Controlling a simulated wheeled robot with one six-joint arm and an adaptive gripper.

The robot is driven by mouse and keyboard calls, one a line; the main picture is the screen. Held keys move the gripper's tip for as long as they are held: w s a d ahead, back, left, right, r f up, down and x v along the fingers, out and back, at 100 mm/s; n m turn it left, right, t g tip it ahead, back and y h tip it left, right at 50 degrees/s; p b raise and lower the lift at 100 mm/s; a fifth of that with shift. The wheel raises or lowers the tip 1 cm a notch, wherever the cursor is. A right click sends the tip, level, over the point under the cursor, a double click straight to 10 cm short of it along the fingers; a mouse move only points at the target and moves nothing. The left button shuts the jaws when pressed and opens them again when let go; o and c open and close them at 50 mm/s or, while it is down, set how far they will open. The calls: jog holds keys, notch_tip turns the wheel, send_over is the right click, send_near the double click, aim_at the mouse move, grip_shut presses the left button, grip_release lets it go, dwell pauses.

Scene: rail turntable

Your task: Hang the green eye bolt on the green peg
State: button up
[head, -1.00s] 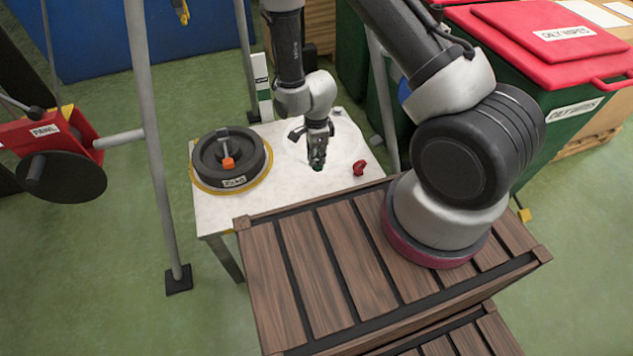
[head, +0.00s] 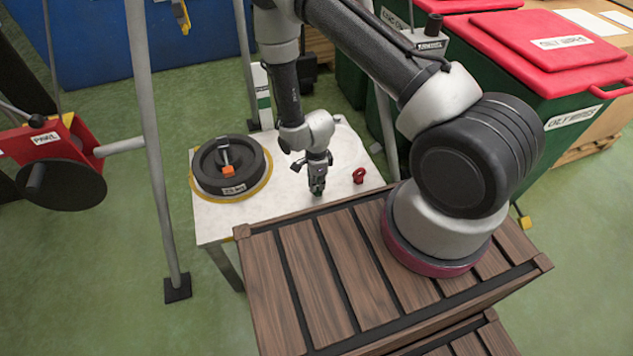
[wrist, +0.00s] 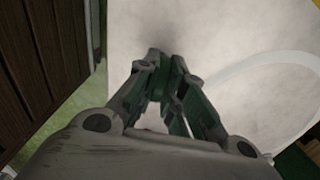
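My gripper (head: 317,190) points down just above the front part of the white table, near the wooden deck's back edge. In the wrist view my gripper (wrist: 160,65) has its fingers drawn together, with green between them. This green piece appears to be the green eye bolt (wrist: 162,78); the fingers hide most of it, so its ring cannot be made out. A small green patch also shows at the fingertips in the head view. I cannot make out a green peg in either view.
A red eye bolt (head: 360,175) is on the white table (head: 215,215), right of my gripper. A round black weight (head: 250,163) with an orange part is at the table's left. The slatted wooden deck (head: 320,265) lies in front. Metal frame legs (head: 155,150) stand at the left.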

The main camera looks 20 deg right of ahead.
jog(key=o, duration=0.5)
jog(key=shift+c, duration=0.2)
